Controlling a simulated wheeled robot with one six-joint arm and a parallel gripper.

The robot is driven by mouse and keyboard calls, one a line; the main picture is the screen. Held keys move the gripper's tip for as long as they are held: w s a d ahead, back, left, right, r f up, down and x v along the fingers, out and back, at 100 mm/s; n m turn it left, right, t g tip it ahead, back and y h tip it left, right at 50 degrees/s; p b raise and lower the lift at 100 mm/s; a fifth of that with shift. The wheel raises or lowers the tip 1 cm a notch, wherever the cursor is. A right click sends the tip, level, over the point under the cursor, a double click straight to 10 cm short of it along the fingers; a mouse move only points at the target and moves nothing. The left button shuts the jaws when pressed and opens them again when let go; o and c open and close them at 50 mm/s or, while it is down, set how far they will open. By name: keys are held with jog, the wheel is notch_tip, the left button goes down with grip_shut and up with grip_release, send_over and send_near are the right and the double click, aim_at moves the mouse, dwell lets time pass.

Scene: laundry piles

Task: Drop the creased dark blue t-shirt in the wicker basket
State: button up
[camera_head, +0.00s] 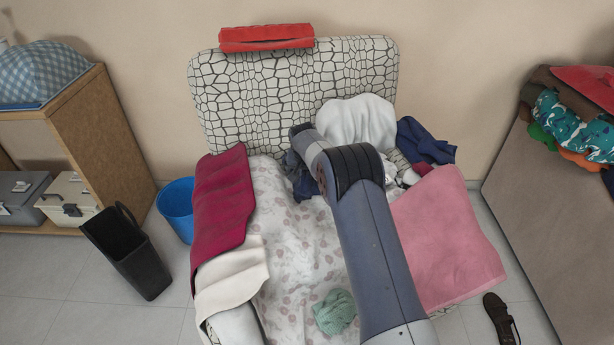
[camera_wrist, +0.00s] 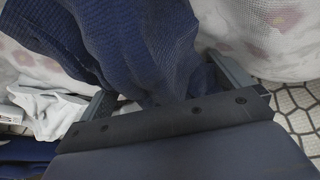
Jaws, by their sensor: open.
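A crumpled dark blue cloth (camera_wrist: 135,45) with a ribbed look lies between the spread fingers of my gripper (camera_wrist: 168,88) in the wrist view. The jaws are open around part of it. In the head view a dark blue-grey cloth (camera_head: 302,182) shows on the seat beside my wrist, and my fingers are hidden there. Another creased navy cloth (camera_head: 425,141) lies at the right of the seat back. I cannot tell for certain which is the named t-shirt. No wicker basket is recognisable in either view.
The patterned chair (camera_head: 240,95) holds a white cushion (camera_head: 357,123), a pink cloth (camera_head: 447,240), a crimson cloth (camera_head: 223,200) and a green cloth (camera_head: 335,312). A blue bucket (camera_head: 176,207) and black bin (camera_head: 127,252) stand left. A shoe (camera_head: 499,318) lies right.

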jog(key=c, duration=1.2)
